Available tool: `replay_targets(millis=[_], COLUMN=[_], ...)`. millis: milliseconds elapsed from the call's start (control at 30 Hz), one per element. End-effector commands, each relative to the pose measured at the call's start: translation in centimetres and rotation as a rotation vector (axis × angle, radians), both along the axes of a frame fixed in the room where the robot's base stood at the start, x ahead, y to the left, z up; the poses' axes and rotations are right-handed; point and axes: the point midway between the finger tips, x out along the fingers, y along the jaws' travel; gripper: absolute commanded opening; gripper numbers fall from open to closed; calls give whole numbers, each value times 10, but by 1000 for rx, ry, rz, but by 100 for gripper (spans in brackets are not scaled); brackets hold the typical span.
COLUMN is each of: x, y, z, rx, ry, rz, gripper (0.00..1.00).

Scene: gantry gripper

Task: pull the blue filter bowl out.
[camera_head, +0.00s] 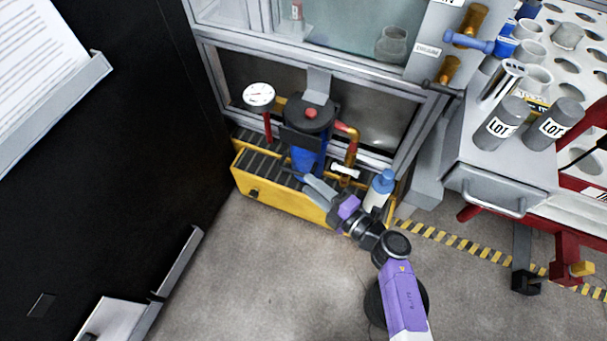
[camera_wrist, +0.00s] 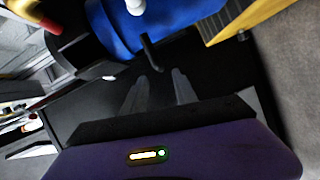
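The blue filter bowl (camera_head: 306,158) hangs under a dark round filter head (camera_head: 308,113) with a red button on top, above the yellow tray. In the wrist view the blue bowl (camera_wrist: 185,18) fills the top, with a small dark bent handle or tube (camera_wrist: 151,53) below it. My gripper (camera_head: 308,181) comes in from the lower right, close in front of the bowl's lower part. In the wrist view its two fingers (camera_wrist: 158,76) stand apart with nothing visible between them. Their tips are just short of the dark bent part.
The yellow tray (camera_head: 279,203) with a dark slatted top lies beneath. A white bottle with a blue cap (camera_head: 380,188) stands right of my gripper, near my wrist. A red-stemmed gauge (camera_head: 259,97) stands left and a copper pipe (camera_head: 350,146) right. The floor in front is clear.

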Motion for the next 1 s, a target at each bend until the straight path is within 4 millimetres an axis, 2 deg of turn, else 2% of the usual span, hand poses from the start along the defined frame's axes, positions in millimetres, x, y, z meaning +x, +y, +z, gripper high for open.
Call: replay_targets(millis=[167, 400, 600, 967, 1000], x=[10, 35, 49, 53, 53], y=[11, 38, 54, 58, 58], z=[-4, -8, -8, -7, -7], rx=[-6, -6, -4, -4, -4], ry=[-4, -5, -2, -2, -2], rz=[7, 7, 6, 3, 3], gripper=[34, 34, 34, 34, 28])
